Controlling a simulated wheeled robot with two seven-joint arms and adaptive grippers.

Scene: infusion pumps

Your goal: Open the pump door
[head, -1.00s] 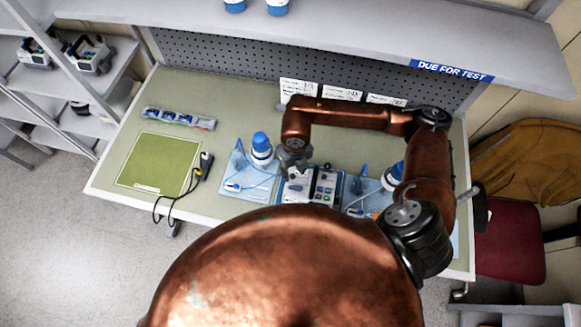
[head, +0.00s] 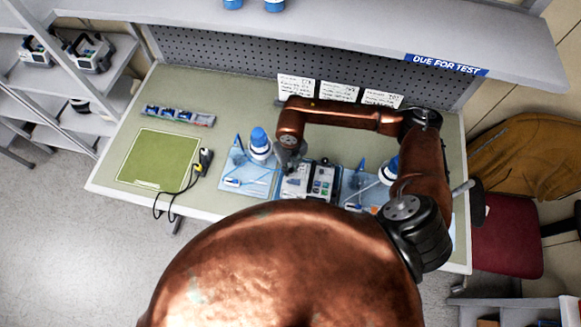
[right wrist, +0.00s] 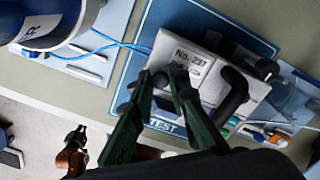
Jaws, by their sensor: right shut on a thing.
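The infusion pump (head: 322,182) stands on a blue mat at the middle front of the bench, with coloured buttons on its face. In the right wrist view its pale front (right wrist: 190,62) bears the label "No. 237", with a thick black handle beside it. My right gripper (head: 290,163) is at the pump's left side in the head view. In the right wrist view its two dark fingers (right wrist: 168,78) are close together at the pump's front below the label, shut on a part of the door. The fingers hide the exact part held.
A blue-capped bottle (head: 260,142) stands on a light blue tray left of the pump. Another blue-capped bottle (head: 390,171) stands to the right, close to my arm. A green mat (head: 158,158) and a cabled device (head: 204,160) lie at the left. A shelf (head: 330,32) overhangs the bench.

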